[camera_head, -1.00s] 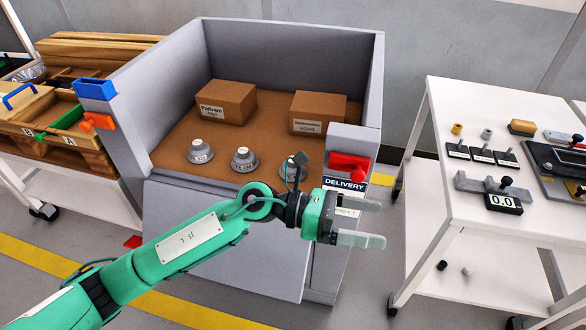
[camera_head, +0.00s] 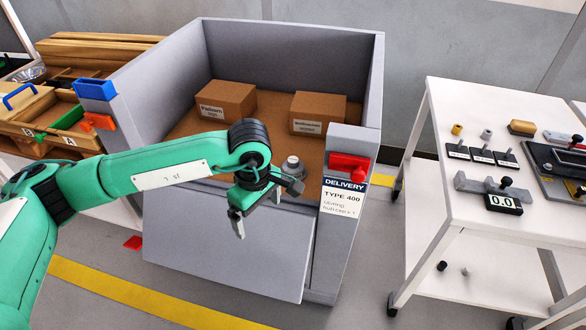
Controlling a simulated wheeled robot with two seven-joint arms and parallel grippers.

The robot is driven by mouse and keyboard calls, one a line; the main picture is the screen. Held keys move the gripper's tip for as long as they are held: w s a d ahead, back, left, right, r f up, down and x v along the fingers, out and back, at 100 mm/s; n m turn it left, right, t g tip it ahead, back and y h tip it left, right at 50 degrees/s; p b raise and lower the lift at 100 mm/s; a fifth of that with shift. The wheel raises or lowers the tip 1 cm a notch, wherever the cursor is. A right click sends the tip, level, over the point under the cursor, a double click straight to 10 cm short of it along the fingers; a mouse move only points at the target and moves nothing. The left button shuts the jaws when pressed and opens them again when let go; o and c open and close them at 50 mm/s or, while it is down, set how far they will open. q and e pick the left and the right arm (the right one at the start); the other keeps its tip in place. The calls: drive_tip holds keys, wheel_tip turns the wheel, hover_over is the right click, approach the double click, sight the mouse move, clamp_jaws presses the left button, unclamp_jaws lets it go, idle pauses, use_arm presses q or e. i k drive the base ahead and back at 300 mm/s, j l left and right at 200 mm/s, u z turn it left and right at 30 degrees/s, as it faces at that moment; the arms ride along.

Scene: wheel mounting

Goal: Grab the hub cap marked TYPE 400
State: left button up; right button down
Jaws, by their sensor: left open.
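One grey hub cap (camera_head: 293,167) shows at the front right of the brown bin floor, just right of my left gripper. I cannot read its marking. Two other hub caps seen earlier in the bin are hidden behind my left arm. My left gripper (camera_head: 252,214) is open and empty, pointing down in front of the bin's front edge, over the sloped grey front panel. It is apart from the visible cap. My right gripper is not in view. The delivery label (camera_head: 344,205) on the bin's right post reads TYPE 400.
The grey bin (camera_head: 290,38) has high back and side walls. Two cardboard boxes (camera_head: 227,99) (camera_head: 317,113) stand at its back. A red clip (camera_head: 350,167) sits on the right post. A white cart (camera_head: 470,235) with parts stands right, wooden trays (camera_head: 60,137) left.

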sight(292, 167)
drive_tip(key=i+l, duration=0.15)
drive_tip(key=i, duration=0.35)
drive_tip(key=i+l, duration=0.15)
drive_tip(key=i, duration=0.3)
